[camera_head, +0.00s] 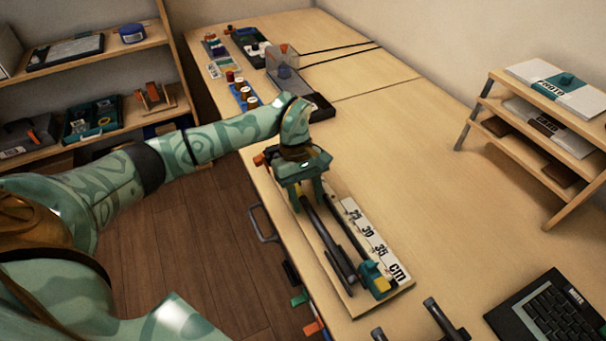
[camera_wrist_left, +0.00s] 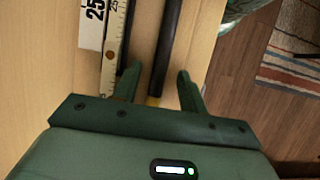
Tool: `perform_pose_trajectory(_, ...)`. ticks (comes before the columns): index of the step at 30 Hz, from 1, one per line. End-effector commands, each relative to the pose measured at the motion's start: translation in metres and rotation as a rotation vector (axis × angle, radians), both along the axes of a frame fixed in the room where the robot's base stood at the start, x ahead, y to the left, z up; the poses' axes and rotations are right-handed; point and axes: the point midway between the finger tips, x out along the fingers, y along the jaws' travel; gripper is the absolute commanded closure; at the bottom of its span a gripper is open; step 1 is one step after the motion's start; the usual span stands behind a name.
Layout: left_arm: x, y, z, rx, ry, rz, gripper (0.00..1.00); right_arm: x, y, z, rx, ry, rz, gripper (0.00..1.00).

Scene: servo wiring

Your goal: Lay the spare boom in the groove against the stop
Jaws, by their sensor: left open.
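A dark rod, apparently the spare boom (camera_head: 326,238), lies lengthwise on a wooden measuring board (camera_head: 348,303). In the left wrist view the dark rod (camera_wrist_left: 170,42) runs between my open fingers, with a yellowish band near its close end. My left gripper (camera_head: 306,201) is open around the rod's far end, pointing down; it also shows in the left wrist view (camera_wrist_left: 158,82). I cannot tell whether the fingers touch the rod. A narrow dark strip, perhaps the groove (camera_head: 347,228), runs beside the scale (camera_head: 376,242). My right gripper is not in view.
A laptop (camera_head: 550,315) and dark cylindrical parts (camera_head: 440,318) lie at the near edge. A wooden rack (camera_head: 540,125) stands at the right. Trays and small parts (camera_head: 245,95) lie at the far end. The table's middle right is clear.

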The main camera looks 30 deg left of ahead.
Motion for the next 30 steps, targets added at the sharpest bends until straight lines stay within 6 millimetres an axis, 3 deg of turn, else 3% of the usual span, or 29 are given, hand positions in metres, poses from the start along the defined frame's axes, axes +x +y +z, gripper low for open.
perform_pose_trajectory(16,0.027,0.045,0.123,0.002,-0.006,0.004,0.58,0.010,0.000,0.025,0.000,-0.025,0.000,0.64)
perform_pose_trajectory(21,0.031,0.052,0.141,0.001,-0.002,0.002,0.58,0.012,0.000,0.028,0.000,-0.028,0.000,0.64)
perform_pose_trajectory(30,0.031,0.053,0.145,0.000,0.000,0.001,0.58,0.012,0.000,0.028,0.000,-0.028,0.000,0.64)
